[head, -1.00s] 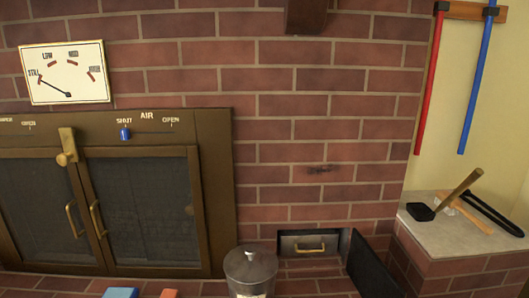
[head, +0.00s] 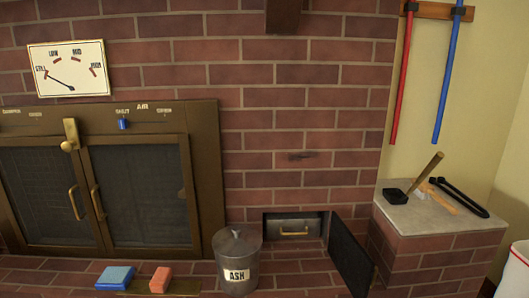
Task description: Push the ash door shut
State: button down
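The ash door (head: 351,256) is a dark flat panel low on the brick wall. It stands swung open to the right of a small opening, sticking out toward me. Inside the opening is a grey ash drawer front (head: 294,226) with a brass handle; it looks pushed in. A grey lidded can labelled ASH (head: 237,262) stands on the brick hearth just left of the opening, apart from the door. My gripper is not in view.
A brick ledge (head: 420,215) with a small shovel and black tongs (head: 460,198) stands right of the door. Blue and orange blocks (head: 115,277) lie left of the can. The stove's glass doors (head: 95,195) are shut. A white bin (head: 515,270) shows at far right.

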aim_at(358, 270)
jog(key=u, duration=1.35)
jog(key=l+z, duration=0.2)
jog(key=l, duration=0.2)
jog(key=i+l+z, duration=0.15)
jog(key=l, duration=0.2)
jog(key=i+l+z, duration=0.2)
jog(key=l, duration=0.2)
jog(key=l+z, duration=0.2)
jog(key=l, duration=0.15)
